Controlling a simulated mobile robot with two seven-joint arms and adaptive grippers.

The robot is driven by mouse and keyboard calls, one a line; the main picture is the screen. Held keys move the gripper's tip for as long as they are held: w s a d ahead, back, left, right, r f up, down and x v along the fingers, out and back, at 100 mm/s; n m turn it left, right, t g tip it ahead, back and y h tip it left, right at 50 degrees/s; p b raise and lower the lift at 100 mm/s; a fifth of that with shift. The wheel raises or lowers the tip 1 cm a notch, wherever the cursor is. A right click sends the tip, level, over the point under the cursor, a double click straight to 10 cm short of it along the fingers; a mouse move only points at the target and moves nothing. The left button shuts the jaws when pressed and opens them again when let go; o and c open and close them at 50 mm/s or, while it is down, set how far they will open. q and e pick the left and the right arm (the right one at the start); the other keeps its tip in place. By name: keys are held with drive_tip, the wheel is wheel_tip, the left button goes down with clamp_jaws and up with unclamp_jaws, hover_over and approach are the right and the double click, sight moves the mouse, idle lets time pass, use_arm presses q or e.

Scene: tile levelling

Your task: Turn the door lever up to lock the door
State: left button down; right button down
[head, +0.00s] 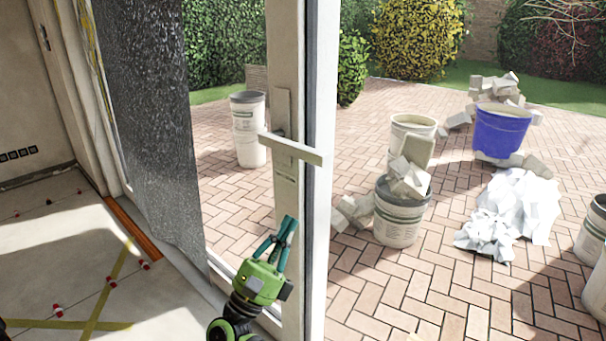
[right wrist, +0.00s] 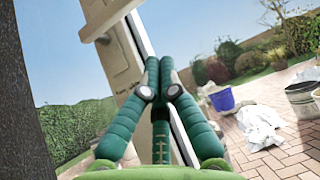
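The door lever (head: 293,149) is a pale bar on the white door (head: 287,70). It lies roughly level, pointing right from its upright backplate. In the right wrist view the lever (right wrist: 108,20) crosses the door near the top. My right gripper (head: 288,219), green with dark teal fingers, is below the lever and in front of the door. Its fingers point up, and a gap separates them from the lever. In the right wrist view the fingertips (right wrist: 159,62) are together with nothing between them. My left gripper is not in view.
A dark textured panel (head: 150,110) stands left of the door. Outside on brick paving are several buckets, including a blue one (head: 502,130), rubble and a white crumpled heap (head: 520,208). Yellow tape (head: 105,285) and small red-and-white pieces lie on the indoor floor.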

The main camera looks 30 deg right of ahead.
sight(297, 145)
use_arm(q)
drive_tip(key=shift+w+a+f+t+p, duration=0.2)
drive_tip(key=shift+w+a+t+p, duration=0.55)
drive_tip(key=shift+p, duration=0.9)
use_arm(e)
drive_tip(key=w+d+r, duration=0.1)
drive_tip(key=d+r, duration=0.3)
drive_tip(key=r, duration=0.4)
drive_tip(key=shift+w+d+r, duration=0.2)
drive_tip(key=shift+w+r, duration=0.1)
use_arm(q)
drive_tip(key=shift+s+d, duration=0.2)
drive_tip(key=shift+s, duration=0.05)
